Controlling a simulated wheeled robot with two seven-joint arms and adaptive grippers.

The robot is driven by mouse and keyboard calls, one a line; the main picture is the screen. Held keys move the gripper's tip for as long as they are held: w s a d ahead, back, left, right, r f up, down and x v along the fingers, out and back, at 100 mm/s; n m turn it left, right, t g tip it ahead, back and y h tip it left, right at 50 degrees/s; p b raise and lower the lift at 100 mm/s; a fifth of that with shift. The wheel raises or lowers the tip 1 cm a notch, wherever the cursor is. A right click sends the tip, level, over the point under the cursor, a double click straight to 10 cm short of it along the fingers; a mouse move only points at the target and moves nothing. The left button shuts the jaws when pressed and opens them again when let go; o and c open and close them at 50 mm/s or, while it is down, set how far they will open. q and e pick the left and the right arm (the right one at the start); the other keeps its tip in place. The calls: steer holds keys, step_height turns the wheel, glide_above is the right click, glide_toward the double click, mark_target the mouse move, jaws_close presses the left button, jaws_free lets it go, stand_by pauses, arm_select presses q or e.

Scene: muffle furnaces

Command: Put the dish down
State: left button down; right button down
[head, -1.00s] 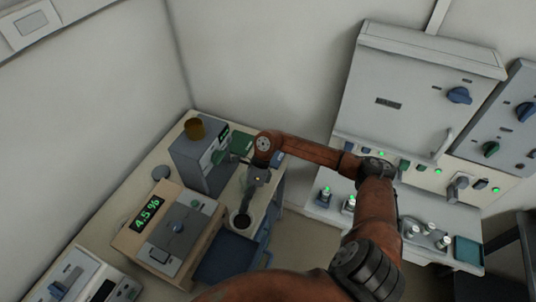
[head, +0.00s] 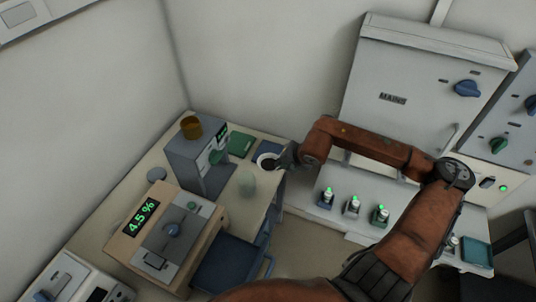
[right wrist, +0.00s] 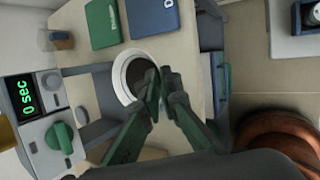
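The dish (head: 266,160) is a small round white bowl with a dark inside, at the right back part of the bench in the head view. In the right wrist view the dish (right wrist: 121,76) shows from above. My right gripper (head: 284,160) is at its right side. In the right wrist view the fingertips (right wrist: 162,82) are close together at the dish's rim and appear to pinch it. Whether the dish touches the bench top is hard to tell. My left gripper is not in view.
A green book (head: 240,144) and a blue book (right wrist: 152,15) lie close to the dish. A grey device (head: 187,160) with an amber cup (head: 191,127) stands left. The bench edge is close on the right.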

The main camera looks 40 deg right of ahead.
steer(key=w+d+f+m, duration=0.1)
steer(key=w+d+f, duration=0.1)
steer(key=w+d, duration=0.1)
steer(key=w+d+f+m+h+b, duration=0.1)
steer(key=w+d+f, duration=0.1)
steer(key=w+d, duration=0.1)
steer(key=w+d+f+b, duration=0.1)
steer(key=w+d+f, duration=0.1)
steer(key=w, duration=0.3)
steer(key=shift+w+d+f+m, duration=0.3)
steer(key=shift+d+f+m, duration=0.1)
steer(key=shift+f, duration=0.1)
steer(key=shift+w+d+f, duration=0.15)
steer(key=shift+w+f, duration=0.05)
steer(key=shift+f, duration=0.1)
steer(key=f, duration=0.4)
steer(key=shift+w+d, duration=0.15)
steer(key=shift+w, duration=0.1)
steer(key=c, duration=2.4)
jaws_free()
steer(key=shift+r, duration=0.1)
